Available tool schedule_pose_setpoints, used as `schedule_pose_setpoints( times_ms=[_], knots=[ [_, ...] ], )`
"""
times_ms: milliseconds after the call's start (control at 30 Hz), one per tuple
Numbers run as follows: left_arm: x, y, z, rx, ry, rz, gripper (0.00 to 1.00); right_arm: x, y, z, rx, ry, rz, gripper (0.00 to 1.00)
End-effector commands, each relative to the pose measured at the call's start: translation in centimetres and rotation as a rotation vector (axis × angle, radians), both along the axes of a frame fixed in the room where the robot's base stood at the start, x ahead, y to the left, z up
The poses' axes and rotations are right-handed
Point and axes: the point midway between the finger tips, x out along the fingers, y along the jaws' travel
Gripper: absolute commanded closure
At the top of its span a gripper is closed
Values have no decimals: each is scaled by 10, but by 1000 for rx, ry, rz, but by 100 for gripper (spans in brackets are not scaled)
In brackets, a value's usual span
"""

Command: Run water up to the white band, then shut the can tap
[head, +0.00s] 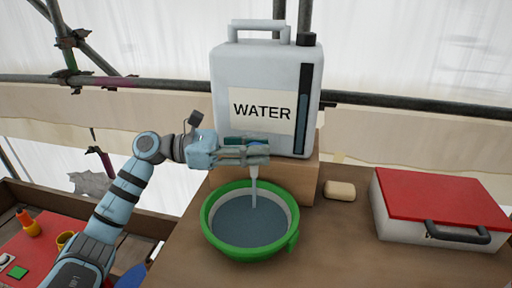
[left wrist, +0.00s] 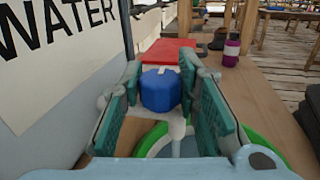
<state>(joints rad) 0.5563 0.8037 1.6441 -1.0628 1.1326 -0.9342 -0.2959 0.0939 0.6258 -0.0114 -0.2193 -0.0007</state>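The white water can (head: 262,90), marked WATER, stands on a wooden block. My left gripper (head: 258,150) is at the tap low on its front. In the left wrist view the gripper's fingers (left wrist: 162,105) are on either side of the blue tap knob (left wrist: 160,90), close against it. The white spout (head: 254,172) points down, and a thin stream of water runs from it into the green basin (head: 215,242). Grey-blue water (head: 250,222) covers the basin's bottom. The white band (head: 290,207) shows on the inner wall above the water. My right gripper is out of view.
A pale bar (head: 340,191), perhaps soap, lies right of the block. A white box with a red lid (head: 440,198) stands further right. A red surface with small items (head: 30,255) is at lower left. Scaffold poles run behind.

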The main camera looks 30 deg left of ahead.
Motion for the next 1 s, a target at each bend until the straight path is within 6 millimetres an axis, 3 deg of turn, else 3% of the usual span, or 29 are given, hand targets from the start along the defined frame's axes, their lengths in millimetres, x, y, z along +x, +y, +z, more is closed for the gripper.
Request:
schedule_pose_setpoints(
  times_ms=[33, 133, 467, 733, 867, 1000],
  knots=[
    [0, 0, 0, 0, 0, 0, 84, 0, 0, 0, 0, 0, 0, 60],
    [0, 0, 0, 0, 0, 1, 100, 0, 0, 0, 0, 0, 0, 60],
    [0, 1, -1, 5, 2, 41, 100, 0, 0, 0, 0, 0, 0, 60],
    [1, 1, 0, 8, 6, 190, 100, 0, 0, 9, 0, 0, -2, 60],
    [0, 0, 5, 7, 10, 296, 100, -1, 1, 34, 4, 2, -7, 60],
    [0, -1, 15, -3, 10, 422, 100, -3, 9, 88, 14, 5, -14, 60]
  ],
)
